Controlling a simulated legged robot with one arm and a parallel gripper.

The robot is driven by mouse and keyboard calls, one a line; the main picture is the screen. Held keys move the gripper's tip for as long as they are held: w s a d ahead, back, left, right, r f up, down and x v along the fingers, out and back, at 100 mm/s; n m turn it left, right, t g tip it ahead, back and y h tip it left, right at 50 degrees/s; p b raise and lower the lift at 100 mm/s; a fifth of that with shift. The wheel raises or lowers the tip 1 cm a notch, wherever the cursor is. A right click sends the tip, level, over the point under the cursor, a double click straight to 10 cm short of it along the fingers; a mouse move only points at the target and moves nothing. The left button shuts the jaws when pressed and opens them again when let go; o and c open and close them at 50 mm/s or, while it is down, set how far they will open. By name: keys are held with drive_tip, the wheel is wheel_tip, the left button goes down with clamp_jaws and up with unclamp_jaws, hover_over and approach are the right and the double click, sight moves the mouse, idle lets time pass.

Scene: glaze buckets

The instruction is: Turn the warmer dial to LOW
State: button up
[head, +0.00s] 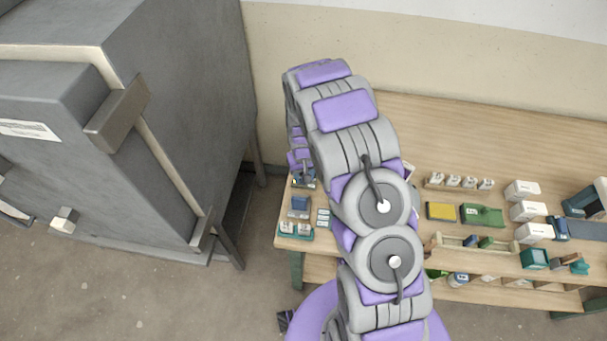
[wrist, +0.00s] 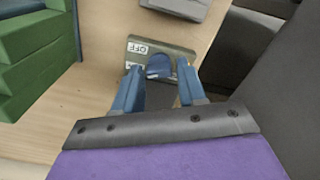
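The warmer dial (wrist: 159,68) is a blue knob on a small grey-olive panel (wrist: 178,50) in the wrist view. The word OFF is printed at the panel's upper left; another white label beside the knob is mostly covered and I cannot read it. My gripper (wrist: 159,75) has two blue fingers, one on each side of the knob, spread apart with narrow gaps seeming to show between them and the knob. In the head view my arm hides much of the left end of the table, and the dial cannot be made out there.
The wooden table (head: 420,120) holds a yellow block (head: 441,211), a green item (head: 482,215) and several white boxes. A large grey cabinet (head: 180,90) stands left of the table. In the wrist view a green stepped object (wrist: 40,55) is at left and a grey object (wrist: 180,7) lies above the panel.

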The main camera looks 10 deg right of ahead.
drive_tip(key=shift+o, duration=1.2)
drive_tip(key=shift+r, duration=0.15)
wheel_tip(320, 180, up, 17)
drive_tip(key=p, duration=0.2)
drive_tip(key=s+r, duration=1.2)
drive_tip(key=s, duration=0.4)
drive_tip(key=s+r+g, duration=0.1)
drive_tip(key=s+r, duration=0.1)
drive_tip(key=s, duration=0.8)
drive_tip(key=s+r+b, duration=0.1)
drive_tip(key=s, duration=1)
drive_tip(key=shift+s+r+m+g, duration=0.15)
drive_tip(key=shift+r+m+g, duration=0.15)
drive_tip(key=shift+r+g, duration=0.1)
